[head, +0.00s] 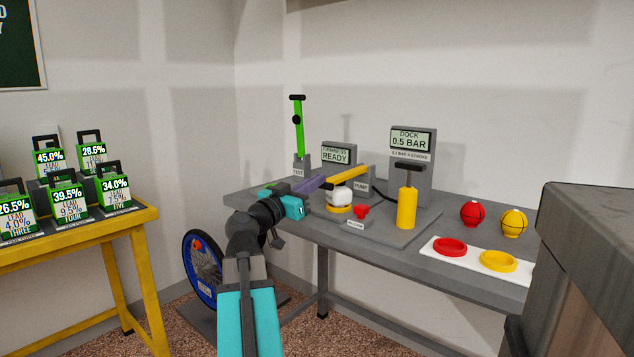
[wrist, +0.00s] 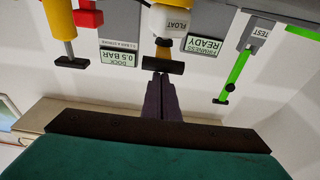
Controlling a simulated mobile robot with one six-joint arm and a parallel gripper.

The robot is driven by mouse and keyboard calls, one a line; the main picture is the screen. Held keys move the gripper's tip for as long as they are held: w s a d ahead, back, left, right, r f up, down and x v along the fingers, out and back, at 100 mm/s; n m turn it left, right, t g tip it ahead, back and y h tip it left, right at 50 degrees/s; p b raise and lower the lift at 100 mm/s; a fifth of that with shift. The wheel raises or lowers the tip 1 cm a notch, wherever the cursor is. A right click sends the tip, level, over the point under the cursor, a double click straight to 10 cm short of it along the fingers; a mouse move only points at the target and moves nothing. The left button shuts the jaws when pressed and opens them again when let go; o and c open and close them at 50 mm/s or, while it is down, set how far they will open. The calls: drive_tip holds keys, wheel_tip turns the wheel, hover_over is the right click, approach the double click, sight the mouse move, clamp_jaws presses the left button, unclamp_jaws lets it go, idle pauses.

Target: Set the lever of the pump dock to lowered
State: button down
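The pump dock is a grey stand whose screen (head: 411,140) reads DOCK 0.5 BAR. A yellow lever (head: 350,175) beside the PUMP label reaches out over a white ball marked FLOAT (head: 341,195), close to level in the head view. In the wrist view, which looks upside down, the lever's black crossbar grip (wrist: 163,66) lies just beyond my fingertips. My gripper (head: 318,181) has its purple fingers together, with nothing seen between them; they also show in the wrist view (wrist: 160,80). Whether the fingertips touch the grip I cannot tell.
A yellow hand pump (head: 407,207) with a black T-handle stands right of the ball. A red button (head: 361,211) is in front. A green TEST lever (head: 298,125) stands upright behind my gripper. Red and yellow balls and a white tray (head: 437,243) are at the right.

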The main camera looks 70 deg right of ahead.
drive_tip(key=b+v, duration=0.3)
drive_tip(key=v, duration=0.6)
drive_tip(key=shift+a, duration=0.15)
idle(0.8)
drive_tip(key=shift+w+r, duration=0.1)
drive_tip(key=shift+r, duration=0.05)
idle(0.4)
